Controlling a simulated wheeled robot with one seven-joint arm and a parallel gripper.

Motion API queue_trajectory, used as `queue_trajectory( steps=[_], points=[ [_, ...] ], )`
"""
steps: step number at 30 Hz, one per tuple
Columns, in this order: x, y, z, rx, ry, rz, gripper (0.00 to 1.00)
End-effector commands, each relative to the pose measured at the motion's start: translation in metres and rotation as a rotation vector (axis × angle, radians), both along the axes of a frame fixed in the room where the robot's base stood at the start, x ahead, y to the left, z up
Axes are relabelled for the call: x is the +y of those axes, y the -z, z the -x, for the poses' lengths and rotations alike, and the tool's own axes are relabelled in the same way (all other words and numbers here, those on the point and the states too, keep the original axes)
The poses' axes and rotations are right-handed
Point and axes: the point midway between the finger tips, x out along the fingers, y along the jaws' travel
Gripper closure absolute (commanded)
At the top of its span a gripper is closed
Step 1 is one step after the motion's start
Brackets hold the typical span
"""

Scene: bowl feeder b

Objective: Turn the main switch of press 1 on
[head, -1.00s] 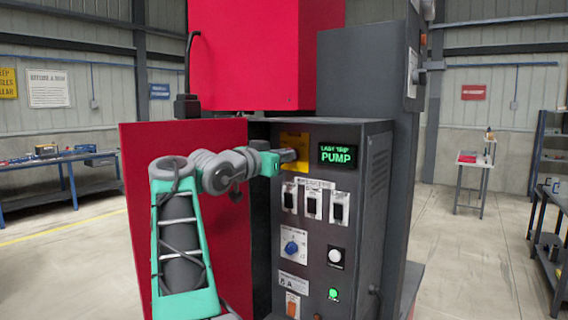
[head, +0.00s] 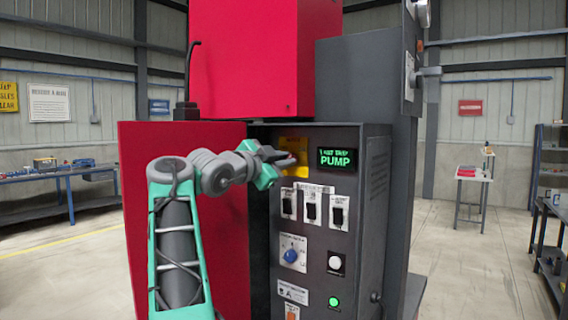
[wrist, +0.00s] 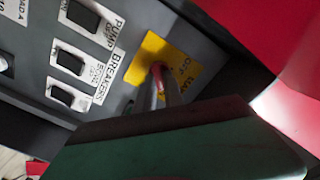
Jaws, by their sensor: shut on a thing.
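The main switch sits on a yellow plate (head: 296,144) at the upper left of the grey control panel. Its red handle (wrist: 156,73) shows in the wrist view in front of the plate (wrist: 183,66), at my fingertips. My gripper (head: 291,161) reaches the switch from the left and is shut on the red handle. In the wrist view, my gripper (wrist: 164,88) hides part of the handle and plate. The handle is too small and covered in the head view to tell its exact angle.
Three breakers (head: 312,208) sit just below the switch, close to my gripper. A lit green display (head: 337,158) reads "PUMP". A blue knob (head: 291,256), a white button (head: 335,262) and a green light (head: 333,302) are lower. An open red door (head: 185,225) stands behind my arm.

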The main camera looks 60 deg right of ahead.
Motion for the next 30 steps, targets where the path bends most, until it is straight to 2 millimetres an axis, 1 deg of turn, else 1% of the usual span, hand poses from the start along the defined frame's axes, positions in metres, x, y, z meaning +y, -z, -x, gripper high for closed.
queue_trajectory(
  steps=[15, 16, 23, 30],
  points=[
    [0.0003, -0.0019, 0.0005, -0.020, -0.001, 0.007, 1.00],
    [0.0003, -0.0019, 0.0005, -0.020, -0.001, 0.007, 0.85],
    [0.0002, -0.0011, 0.0003, -0.019, 0.000, 0.004, 0.66],
    [0.0007, -0.0004, -0.0001, -0.019, 0.000, 0.004, 0.65]
  ],
)
